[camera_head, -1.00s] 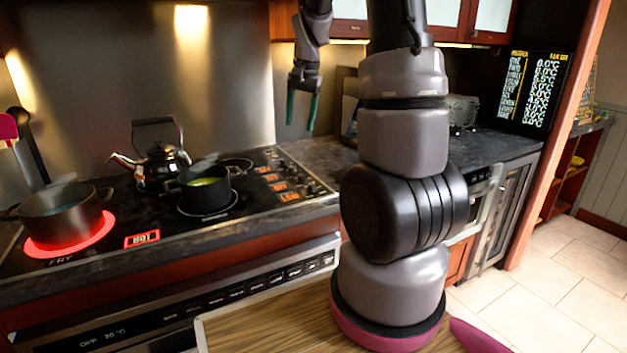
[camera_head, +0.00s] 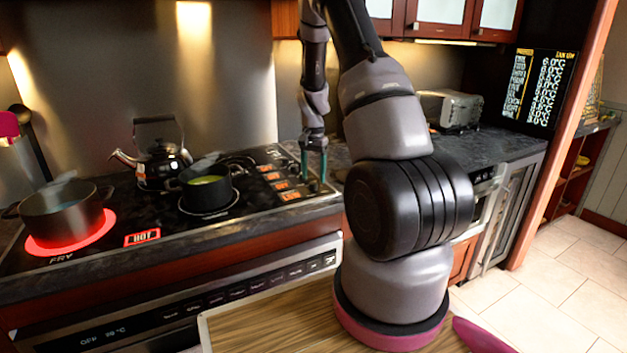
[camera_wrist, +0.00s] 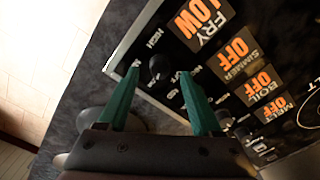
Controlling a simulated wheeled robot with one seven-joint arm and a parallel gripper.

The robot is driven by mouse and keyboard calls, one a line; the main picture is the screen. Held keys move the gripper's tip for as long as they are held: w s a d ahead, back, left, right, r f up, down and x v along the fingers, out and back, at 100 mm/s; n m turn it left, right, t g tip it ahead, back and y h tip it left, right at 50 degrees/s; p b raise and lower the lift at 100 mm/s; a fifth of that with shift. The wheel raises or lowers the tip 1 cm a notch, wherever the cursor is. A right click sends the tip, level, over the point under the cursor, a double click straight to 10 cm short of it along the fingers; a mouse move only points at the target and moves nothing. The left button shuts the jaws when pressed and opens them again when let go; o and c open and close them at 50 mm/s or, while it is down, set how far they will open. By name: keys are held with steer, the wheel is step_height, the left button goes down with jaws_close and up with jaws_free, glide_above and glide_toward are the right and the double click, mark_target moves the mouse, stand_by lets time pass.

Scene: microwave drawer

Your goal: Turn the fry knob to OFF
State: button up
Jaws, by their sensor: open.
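The fry knob (camera_wrist: 158,66) is a small black knob at the edge of the cooktop in the wrist view. It is the knob nearest the orange "FRY LOW" display (camera_wrist: 200,22). My gripper (camera_wrist: 160,72) is open, its two green fingertips on either side of this knob with slim gaps. In the head view my gripper (camera_head: 313,179) points down at the right end of the cooktop (camera_head: 130,262). The knob cannot be made out clearly there. The fry burner (camera_head: 68,243) at the left glows red under a dark pot (camera_head: 62,212).
Displays reading OFF for simmer (camera_wrist: 237,52) and boil (camera_wrist: 263,84), with more knobs, continue along the panel beside my right finger. A kettle (camera_head: 163,165) and a small pot (camera_head: 207,193) stand on the cooktop. A toaster (camera_head: 452,110) stands on the right counter.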

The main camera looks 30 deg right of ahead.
steer(key=shift+f, duration=1.15)
jaws_close()
